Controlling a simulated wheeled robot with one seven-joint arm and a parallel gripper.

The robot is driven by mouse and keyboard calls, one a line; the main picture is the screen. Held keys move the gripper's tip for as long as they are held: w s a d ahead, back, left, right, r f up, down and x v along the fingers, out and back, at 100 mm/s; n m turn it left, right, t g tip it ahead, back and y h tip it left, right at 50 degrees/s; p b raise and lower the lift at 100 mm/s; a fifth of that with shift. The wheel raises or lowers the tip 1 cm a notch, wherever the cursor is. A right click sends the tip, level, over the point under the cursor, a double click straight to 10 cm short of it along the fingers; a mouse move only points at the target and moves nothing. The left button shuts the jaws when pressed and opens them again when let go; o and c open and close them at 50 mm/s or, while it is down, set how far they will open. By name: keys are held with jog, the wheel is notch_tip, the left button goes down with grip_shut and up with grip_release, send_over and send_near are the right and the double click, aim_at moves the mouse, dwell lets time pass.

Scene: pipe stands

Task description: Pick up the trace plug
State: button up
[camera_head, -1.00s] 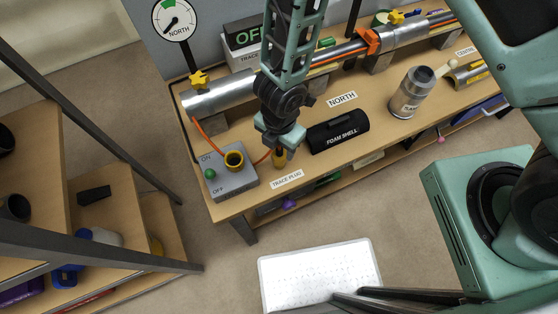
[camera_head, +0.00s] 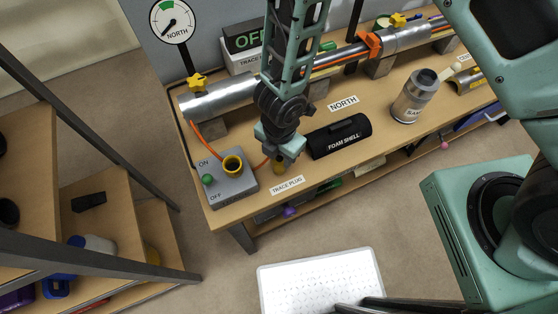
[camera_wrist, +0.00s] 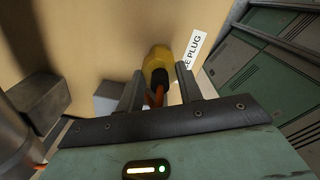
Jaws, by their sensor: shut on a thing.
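The trace plug is a yellow piece with a dark end and an orange cord. In the wrist view the trace plug (camera_wrist: 157,62) sits between the fingers of my gripper (camera_wrist: 160,84), which is shut on it. In the head view my gripper (camera_head: 280,160) is over the table behind the "TRACE PLUG" label (camera_head: 287,185). Only a little of the yellow plug (camera_head: 279,167) shows below the fingers there. Whether it touches the table is hard to tell.
The black foam shell (camera_head: 339,137) lies close on the right. A silver pipe (camera_head: 217,98) on stands runs behind. A silver canister (camera_head: 414,97) stands farther right.

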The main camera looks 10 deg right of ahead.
jog(key=shift+r, duration=0.1)
jog(key=shift+r+p, duration=3.45)
jog(key=shift+r, duration=0.5)
jog(key=shift+f, duration=0.1)
